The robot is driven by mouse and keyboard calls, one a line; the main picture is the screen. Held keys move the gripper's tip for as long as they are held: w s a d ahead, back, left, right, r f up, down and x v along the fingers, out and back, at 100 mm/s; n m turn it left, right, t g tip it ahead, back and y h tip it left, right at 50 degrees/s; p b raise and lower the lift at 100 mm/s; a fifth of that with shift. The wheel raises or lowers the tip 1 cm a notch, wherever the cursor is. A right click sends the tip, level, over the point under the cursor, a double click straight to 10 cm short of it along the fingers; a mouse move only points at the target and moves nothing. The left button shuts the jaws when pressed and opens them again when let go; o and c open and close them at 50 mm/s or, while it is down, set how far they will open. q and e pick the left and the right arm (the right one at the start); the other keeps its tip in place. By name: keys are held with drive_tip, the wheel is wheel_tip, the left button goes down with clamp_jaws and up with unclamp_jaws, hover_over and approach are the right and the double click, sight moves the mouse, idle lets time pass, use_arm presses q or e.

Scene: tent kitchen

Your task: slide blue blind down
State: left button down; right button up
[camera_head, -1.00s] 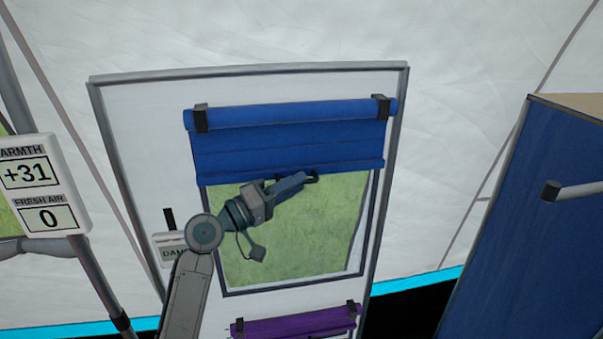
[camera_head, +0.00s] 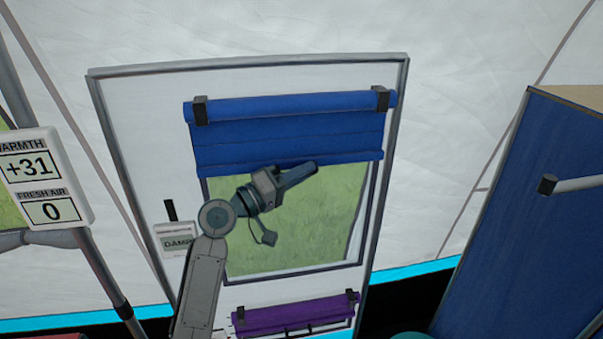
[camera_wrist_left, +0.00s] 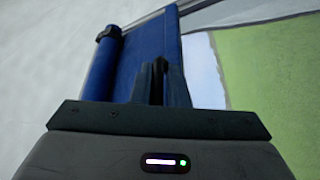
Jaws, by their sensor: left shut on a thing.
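The blue blind (camera_head: 285,140) hangs from its roller at the top of the door window and covers the upper part of the opening. It also shows in the left wrist view (camera_wrist_left: 150,45). My left gripper (camera_head: 312,167) is at the blind's bottom edge, right of its middle. Its jaws are shut on the blind's pull or lower edge, which the fingers hide. In the left wrist view my left gripper (camera_wrist_left: 160,80) lies over the blue cloth. My right gripper is not in view.
Green ground shows through the window below the blind. A purple rolled blind (camera_head: 295,315) sits lower on the door. A blue cabinet (camera_head: 520,220) with a grey handle (camera_head: 575,186) stands at right. A warmth and fresh air sign (camera_head: 42,180) is at left.

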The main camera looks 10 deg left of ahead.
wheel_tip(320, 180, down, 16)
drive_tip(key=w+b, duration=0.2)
drive_tip(key=b, duration=1.4)
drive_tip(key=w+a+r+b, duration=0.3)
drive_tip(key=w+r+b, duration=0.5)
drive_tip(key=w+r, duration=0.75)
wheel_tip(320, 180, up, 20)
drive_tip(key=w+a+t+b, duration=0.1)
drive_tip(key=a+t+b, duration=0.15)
drive_tip(key=b, duration=0.35)
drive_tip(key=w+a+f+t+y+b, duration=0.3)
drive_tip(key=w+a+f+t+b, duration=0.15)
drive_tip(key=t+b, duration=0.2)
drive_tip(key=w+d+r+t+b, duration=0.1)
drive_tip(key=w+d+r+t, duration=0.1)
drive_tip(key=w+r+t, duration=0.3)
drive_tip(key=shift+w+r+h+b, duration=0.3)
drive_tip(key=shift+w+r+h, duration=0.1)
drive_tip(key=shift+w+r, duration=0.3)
